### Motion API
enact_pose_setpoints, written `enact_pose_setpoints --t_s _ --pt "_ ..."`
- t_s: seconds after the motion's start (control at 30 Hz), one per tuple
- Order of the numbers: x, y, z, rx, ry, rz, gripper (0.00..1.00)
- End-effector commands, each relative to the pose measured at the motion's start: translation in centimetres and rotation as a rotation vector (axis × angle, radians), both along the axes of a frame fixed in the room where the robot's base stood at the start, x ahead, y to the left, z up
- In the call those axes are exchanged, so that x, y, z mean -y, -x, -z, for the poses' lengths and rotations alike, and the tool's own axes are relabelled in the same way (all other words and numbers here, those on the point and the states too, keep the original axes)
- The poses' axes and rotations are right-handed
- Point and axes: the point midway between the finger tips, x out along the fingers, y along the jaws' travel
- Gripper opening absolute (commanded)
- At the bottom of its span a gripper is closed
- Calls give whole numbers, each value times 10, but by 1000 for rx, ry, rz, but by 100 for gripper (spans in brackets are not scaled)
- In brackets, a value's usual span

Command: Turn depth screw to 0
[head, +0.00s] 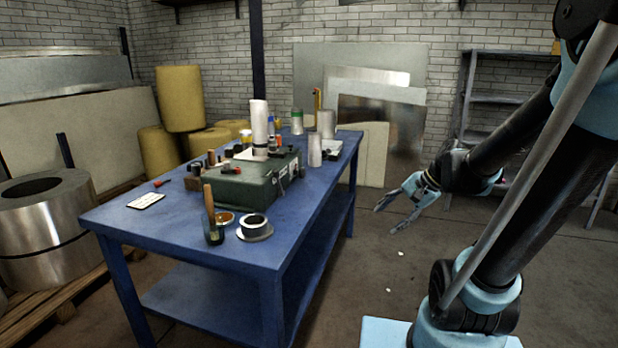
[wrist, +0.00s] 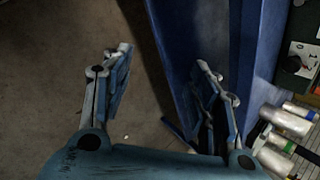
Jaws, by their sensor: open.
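A green machine box (head: 238,186) stands on the blue workbench (head: 185,232), with small knobs and a red-tipped part on and around it. The depth screw is too small to tell apart on it. My gripper (head: 386,219) is open and empty, in the air to the right of the bench and apart from it. In the wrist view my gripper (wrist: 164,56) has its two fingers spread over the floor and the bench's blue side. A dark green part with a white label (wrist: 302,56) shows at that view's right edge.
Metal cylinders (head: 315,150) stand behind the box. Floor between bench and base is mostly clear. A metal coil (head: 45,225) stands left.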

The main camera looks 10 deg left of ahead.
Motion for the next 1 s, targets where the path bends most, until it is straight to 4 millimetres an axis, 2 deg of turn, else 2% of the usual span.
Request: enact_pose_setpoints --t_s 0.2,0.5,0.8,1.0 --pt "-35 -38 -12 -115 -194 118 54" --pt "-76 -87 -24 -315 -456 256 54" --pt "-106 -130 -30 -554 -700 353 54" --pt "-119 -153 -30 -732 -847 394 54"
